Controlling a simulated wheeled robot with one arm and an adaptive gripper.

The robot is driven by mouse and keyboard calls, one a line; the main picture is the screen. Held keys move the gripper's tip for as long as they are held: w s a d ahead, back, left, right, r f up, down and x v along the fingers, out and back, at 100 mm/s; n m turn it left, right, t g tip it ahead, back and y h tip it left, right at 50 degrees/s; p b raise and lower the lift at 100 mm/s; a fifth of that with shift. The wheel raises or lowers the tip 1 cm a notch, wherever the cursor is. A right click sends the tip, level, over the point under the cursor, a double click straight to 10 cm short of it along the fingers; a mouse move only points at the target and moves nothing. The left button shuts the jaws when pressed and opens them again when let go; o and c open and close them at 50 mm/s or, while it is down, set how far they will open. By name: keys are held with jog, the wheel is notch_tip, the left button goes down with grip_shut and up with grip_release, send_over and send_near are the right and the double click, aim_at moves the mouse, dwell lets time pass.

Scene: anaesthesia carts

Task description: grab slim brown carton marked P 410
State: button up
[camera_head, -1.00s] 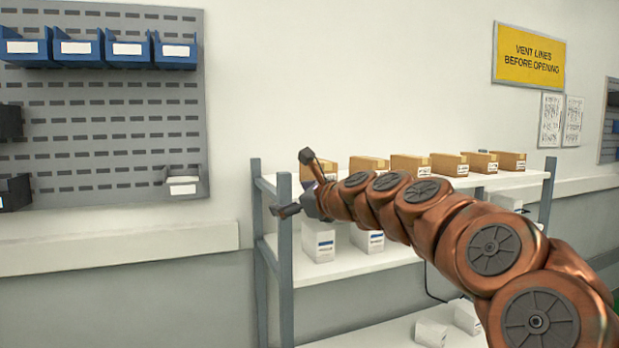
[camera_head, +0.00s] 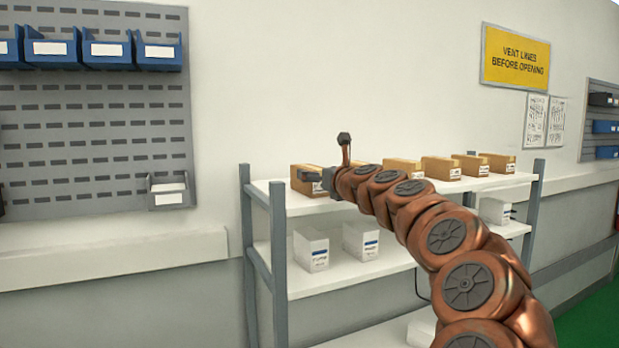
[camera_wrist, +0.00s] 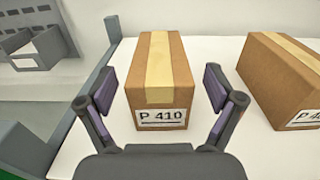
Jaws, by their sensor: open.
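The slim brown carton marked P 410 (camera_wrist: 160,85) stands on the top shelf, with tan tape along its top and its white label facing my wrist camera. In the head view it is the leftmost carton (camera_head: 305,181), partly hidden by my gripper (camera_head: 325,178). In the wrist view my gripper (camera_wrist: 162,97) is open, with one finger on each side of the carton's label end. A gap shows between each finger and the carton, and I see no contact.
Another brown carton (camera_wrist: 285,80) stands close to the right of P 410. Several more cartons (camera_head: 440,167) continue along the top shelf (camera_head: 300,208). A grey shelf post (camera_head: 278,265) is at the left. White boxes (camera_head: 311,250) stand on the shelf below.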

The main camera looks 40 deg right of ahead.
jog(key=shift+x, duration=0.95)
jog(key=shift+c, duration=0.2)
jog(key=c, duration=1.3)
jog(key=shift+o, duration=0.2)
